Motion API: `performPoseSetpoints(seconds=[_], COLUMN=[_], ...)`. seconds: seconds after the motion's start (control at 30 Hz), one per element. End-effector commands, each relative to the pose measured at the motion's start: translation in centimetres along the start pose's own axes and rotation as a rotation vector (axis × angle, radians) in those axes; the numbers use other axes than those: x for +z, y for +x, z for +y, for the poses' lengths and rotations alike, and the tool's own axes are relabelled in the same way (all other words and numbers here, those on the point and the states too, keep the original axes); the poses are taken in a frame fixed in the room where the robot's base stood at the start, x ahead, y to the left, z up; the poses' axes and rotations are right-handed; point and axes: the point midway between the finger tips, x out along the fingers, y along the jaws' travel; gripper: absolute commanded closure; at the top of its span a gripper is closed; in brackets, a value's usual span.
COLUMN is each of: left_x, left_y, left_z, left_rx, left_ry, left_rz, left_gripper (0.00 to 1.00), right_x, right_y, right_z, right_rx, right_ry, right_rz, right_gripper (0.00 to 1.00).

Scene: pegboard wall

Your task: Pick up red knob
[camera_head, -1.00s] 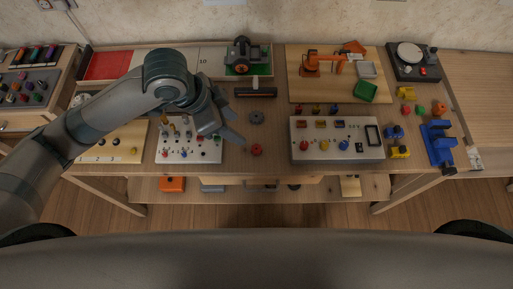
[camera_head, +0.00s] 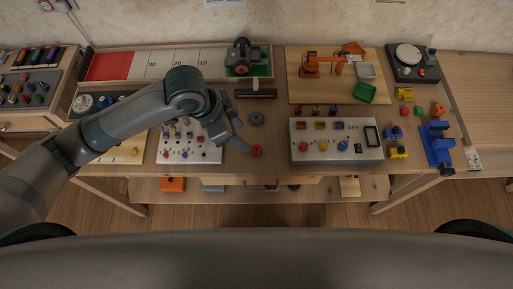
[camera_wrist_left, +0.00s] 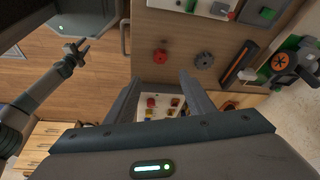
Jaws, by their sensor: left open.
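The red knob (camera_head: 257,151) lies on the table near its front edge, just right of my left gripper's tips in the head view. In the left wrist view the red knob (camera_wrist_left: 160,56) shows just beyond the gap between the fingers. My left gripper (camera_head: 241,134) is open and empty, with its fingers (camera_wrist_left: 160,79) pointing toward the knob but apart from it. In the left wrist view my other arm's gripper (camera_wrist_left: 76,52) shows small at the left, away from the table; its jaws are too small to judge.
A dark gear (camera_head: 257,118) lies behind the knob. The white panel with knobs (camera_head: 188,155) is under my left arm; another control panel (camera_head: 336,155) stands to the right. A dark bar with orange (camera_head: 255,93) lies farther back. The table's front edge is close.

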Motion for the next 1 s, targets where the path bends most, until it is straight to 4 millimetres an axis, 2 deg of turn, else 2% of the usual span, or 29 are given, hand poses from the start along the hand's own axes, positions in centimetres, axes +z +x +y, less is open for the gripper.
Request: performPoseSetpoints(seconds=[0.2, 0.4, 0.87, 1.0], left_x=[0.0, 0.0, 0.0, 0.2], left_y=[3.9, 6.3, 6.8, 7.6], left_z=[0.1, 0.0, 0.0, 0.0], left_rx=[0.003, 0.001, 0.000, 0.002], left_ry=[-0.001, 0.000, 0.000, -0.002], left_rz=[-0.002, -0.001, 0.000, -0.002], left_gripper=[0.51, 0.51, 0.51, 0.51], right_x=[-0.1, -0.1, -0.1, -0.2], right_y=[-1.0, -1.3, -1.4, -1.9], right_z=[0.0, 0.0, 0.0, 0.0], right_rx=[-0.001, -0.001, -0.001, -0.001], right_ry=[0.000, 0.001, 0.001, 0.000], right_rz=[0.000, 0.000, 0.000, 0.000], right_gripper=[0.69, 0.69, 0.69, 0.69])
